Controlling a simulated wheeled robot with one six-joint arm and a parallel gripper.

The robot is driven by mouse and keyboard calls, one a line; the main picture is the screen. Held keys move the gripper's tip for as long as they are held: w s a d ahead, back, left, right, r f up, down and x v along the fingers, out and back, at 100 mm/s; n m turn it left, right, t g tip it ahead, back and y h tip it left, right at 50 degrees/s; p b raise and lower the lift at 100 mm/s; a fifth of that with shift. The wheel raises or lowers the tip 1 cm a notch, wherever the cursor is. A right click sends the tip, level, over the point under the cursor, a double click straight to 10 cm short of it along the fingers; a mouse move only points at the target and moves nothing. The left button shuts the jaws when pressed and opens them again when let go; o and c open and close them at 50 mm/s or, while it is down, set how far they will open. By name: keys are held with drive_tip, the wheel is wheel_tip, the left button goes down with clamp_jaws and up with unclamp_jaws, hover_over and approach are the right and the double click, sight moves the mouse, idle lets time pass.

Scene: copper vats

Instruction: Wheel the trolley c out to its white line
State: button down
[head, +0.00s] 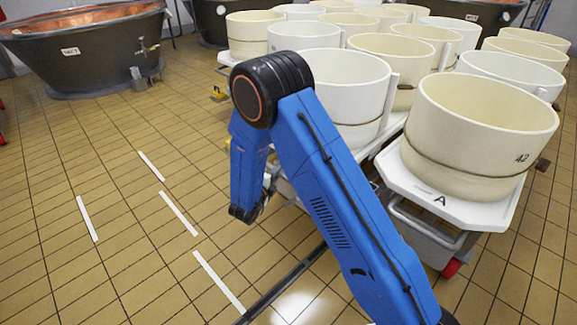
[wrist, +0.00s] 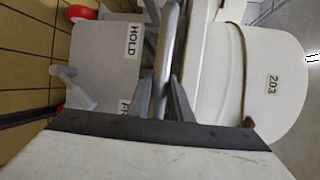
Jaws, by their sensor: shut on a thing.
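My gripper (wrist: 163,92) is shut on a grey handle bar (wrist: 166,50) in the wrist view. In the head view my blue arm hides most of the gripper and the handle. The held trolley carries a white tub (head: 345,85), partly behind my arm; a tub marked 203 (wrist: 235,85) shows in the wrist view. A panel reading HOLD (wrist: 105,50) and a red wheel (wrist: 82,13) are beside the bar. No letter c is readable. Several white lines lie on the tiles at left, such as the near one (head: 219,282) and another (head: 178,212); which is c's, I cannot tell.
Trolley A (head: 440,200), with a cream tub (head: 482,130) marked 42, stands close on the right. More tubs on trolleys crowd behind. A dark floor channel (head: 285,285) runs past my arm. A copper vat (head: 85,50) stands far left. The tiled floor at left is clear.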

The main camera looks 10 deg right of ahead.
drive_tip(key=s+a, duration=1.2)
drive_tip(key=a, duration=0.4)
drive_tip(key=s+a, duration=1.2)
drive_tip(key=a, duration=0.5)
drive_tip(key=shift+a, duration=0.1)
drive_tip(key=c, duration=1.6)
unclamp_jaws()
drive_tip(key=shift+f, duration=0.1)
drive_tip(key=v, duration=1.7)
drive_tip(key=shift+s+a, duration=0.15)
